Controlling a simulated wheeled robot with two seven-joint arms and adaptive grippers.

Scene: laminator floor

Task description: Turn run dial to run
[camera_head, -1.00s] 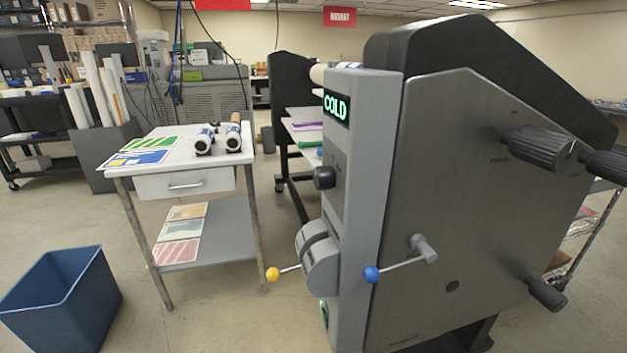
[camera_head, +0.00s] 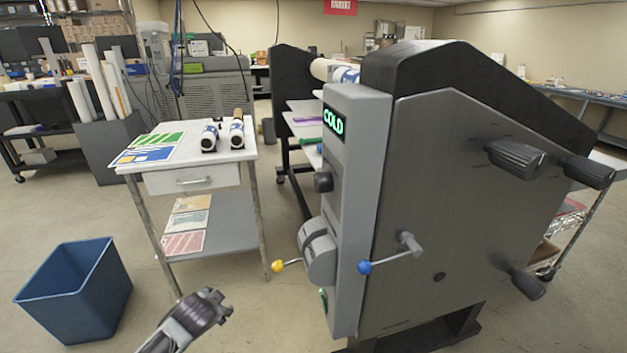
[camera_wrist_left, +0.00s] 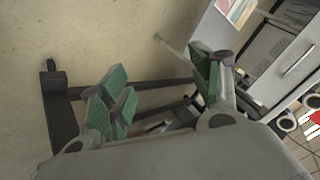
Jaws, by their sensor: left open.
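The laminator (camera_head: 465,185) stands at the right with its narrow grey control panel (camera_head: 357,160) facing left. A green COLD display (camera_head: 334,122) is lit at the panel's top. Below it is a black round knob (camera_head: 323,181), which may be the run dial; its markings are too small to read. My left gripper (camera_head: 220,303) is low, left of the panel and well apart from the knob. In the left wrist view my left gripper (camera_wrist_left: 160,88) has its green-padded fingers spread and empty. My right gripper is out of view.
A yellow-ball lever (camera_head: 278,266) sticks out left from a grey drum (camera_head: 317,250); a blue-ball lever (camera_head: 365,267) is beside it. A white side table (camera_head: 237,165) with rolls and prints stands at left. A blue bin (camera_head: 75,290) is on the floor.

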